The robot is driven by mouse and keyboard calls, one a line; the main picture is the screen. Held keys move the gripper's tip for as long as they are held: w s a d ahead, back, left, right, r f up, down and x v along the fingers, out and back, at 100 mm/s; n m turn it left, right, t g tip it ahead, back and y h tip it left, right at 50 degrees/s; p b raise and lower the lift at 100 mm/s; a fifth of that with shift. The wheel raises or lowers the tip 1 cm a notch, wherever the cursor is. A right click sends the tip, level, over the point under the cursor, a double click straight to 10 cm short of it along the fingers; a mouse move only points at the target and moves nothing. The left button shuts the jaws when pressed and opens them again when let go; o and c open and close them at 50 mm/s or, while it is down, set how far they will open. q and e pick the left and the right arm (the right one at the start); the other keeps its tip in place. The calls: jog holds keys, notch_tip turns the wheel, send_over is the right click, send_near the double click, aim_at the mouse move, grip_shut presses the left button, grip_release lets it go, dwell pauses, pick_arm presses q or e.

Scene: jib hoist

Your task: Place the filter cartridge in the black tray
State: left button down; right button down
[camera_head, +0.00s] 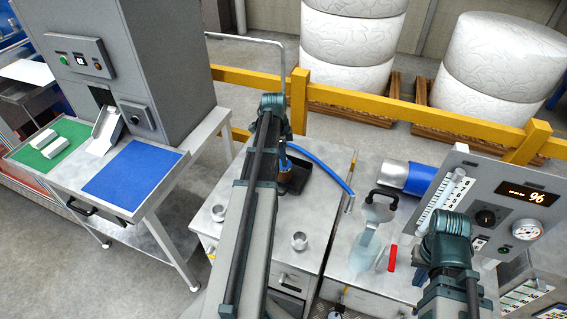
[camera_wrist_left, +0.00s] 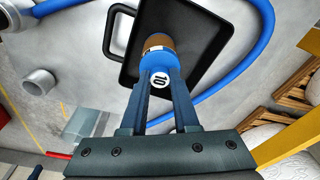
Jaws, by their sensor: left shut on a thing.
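My left gripper (camera_wrist_left: 160,78) is shut on the filter cartridge (camera_wrist_left: 158,60), which has a blue end with a white "10" label and a brown body. The cartridge overlaps the black tray (camera_wrist_left: 195,22) in the left wrist view; I cannot tell whether it touches the tray floor. In the head view the black tray (camera_head: 298,181) lies on the grey bench, partly hidden by my left arm. A little of the cartridge shows beside that arm. My right arm is at the lower right, but its gripper is hidden.
A blue hose (camera_head: 325,168) curves around the tray. Metal cups (camera_head: 299,241) stand on the near bench. A blue-and-silver cylinder (camera_head: 408,177) and a red-handled tool (camera_head: 391,258) lie to the right, by a gauge panel (camera_head: 490,200). A yellow rail (camera_head: 420,119) runs behind.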

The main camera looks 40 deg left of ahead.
aim_at(280, 164)
pick_arm(q)
jog(key=shift+f, duration=0.1)
jog(key=shift+f, duration=0.1)
jog(key=shift+f, duration=0.15)
jog(key=c, duration=0.7)
grip_release()
jog(key=shift+o, duration=0.2)
notch_tip(280, 164, up, 12)
jog(key=s+a+p, duration=0.1)
jog(key=p, duration=1.1)
jog(key=shift+r, duration=0.25)
jog(key=shift+f, duration=0.1)
